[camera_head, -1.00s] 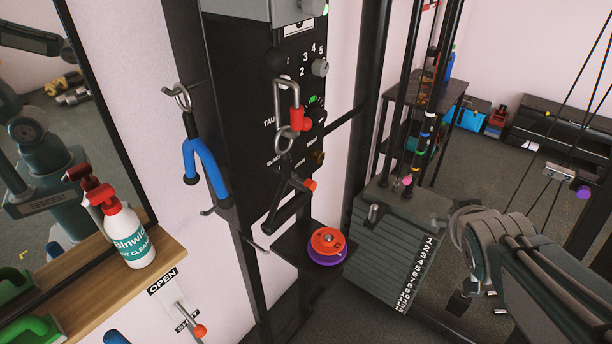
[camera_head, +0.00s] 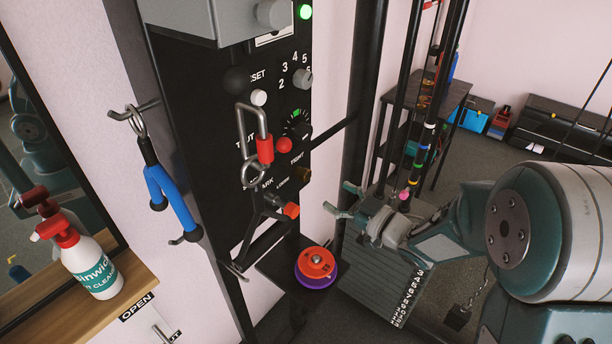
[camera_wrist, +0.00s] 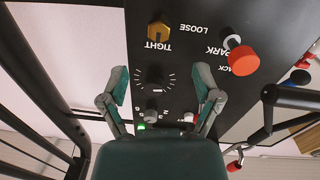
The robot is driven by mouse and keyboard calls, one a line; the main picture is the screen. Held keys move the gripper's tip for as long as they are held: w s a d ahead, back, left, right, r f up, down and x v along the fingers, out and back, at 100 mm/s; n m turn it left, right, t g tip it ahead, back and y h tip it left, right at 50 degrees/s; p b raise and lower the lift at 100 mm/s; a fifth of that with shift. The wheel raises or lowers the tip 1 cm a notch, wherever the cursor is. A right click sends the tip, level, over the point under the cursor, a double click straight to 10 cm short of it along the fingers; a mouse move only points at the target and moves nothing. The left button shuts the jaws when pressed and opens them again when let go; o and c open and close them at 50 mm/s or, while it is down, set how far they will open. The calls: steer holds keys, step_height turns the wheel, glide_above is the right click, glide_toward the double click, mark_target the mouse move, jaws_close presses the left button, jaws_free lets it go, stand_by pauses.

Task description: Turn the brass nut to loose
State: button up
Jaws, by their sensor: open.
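The brass nut (camera_wrist: 158,31) is a hexagonal, gold-coloured piece on the black panel, at the top of the wrist view. The labels TIGHT and LOOSE show beside it, upside down in this view. In the head view the nut (camera_head: 302,174) is small and dark, low on the panel's right side. My gripper (camera_wrist: 162,74) is open and empty, with its fingers spread around the dial's part of the picture, below the nut in the wrist view. In the head view my gripper (camera_head: 343,201) is right of the nut and apart from the panel.
A red-tipped lever (camera_wrist: 243,58) stands beside the nut. A dial (camera_wrist: 155,78) and smaller knobs share the panel. A hanging carabiner with a red sleeve (camera_head: 265,149) is left of the nut. An orange and purple disc stack (camera_head: 316,265) sits on a shelf below.

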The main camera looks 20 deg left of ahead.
mark_target(308, 177)
steer(key=x, duration=0.9)
steer(key=shift+w+a, duration=0.2)
steer(key=shift+a, duration=0.15)
jaws_close()
